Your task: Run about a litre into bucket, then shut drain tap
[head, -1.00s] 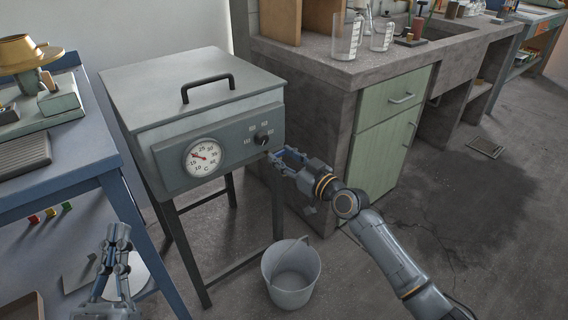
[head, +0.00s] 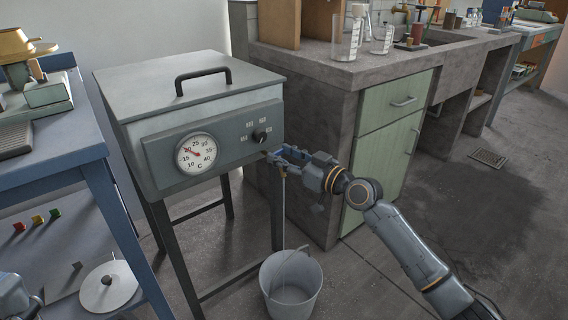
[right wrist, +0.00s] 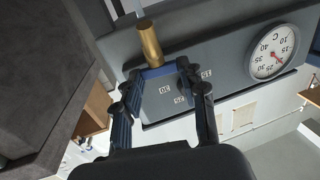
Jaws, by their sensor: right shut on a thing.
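The bath (head: 195,85) is a grey lidded box on dark legs. A brass drain tap (right wrist: 150,42) with a blue handle (right wrist: 158,72) sticks out of its front in the right wrist view. My right gripper (head: 284,155) is shut on the blue handle, which lies between its fingertips (right wrist: 157,78). A thin stream of water (head: 284,215) falls from the tap into the grey bucket (head: 268,285) on the floor below. The bucket's water level is not clear. Part of my left gripper or wrist (head: 14,296) shows at the lower left edge, its fingers unclear.
A round dial (head: 196,153) and a black knob (head: 261,135) are on the front panel. A blue bench (head: 55,160) stands left. A concrete bench (head: 385,66) with glass beakers (head: 347,38) and green cabinet doors (head: 385,150) stands close right. Floor at right is clear.

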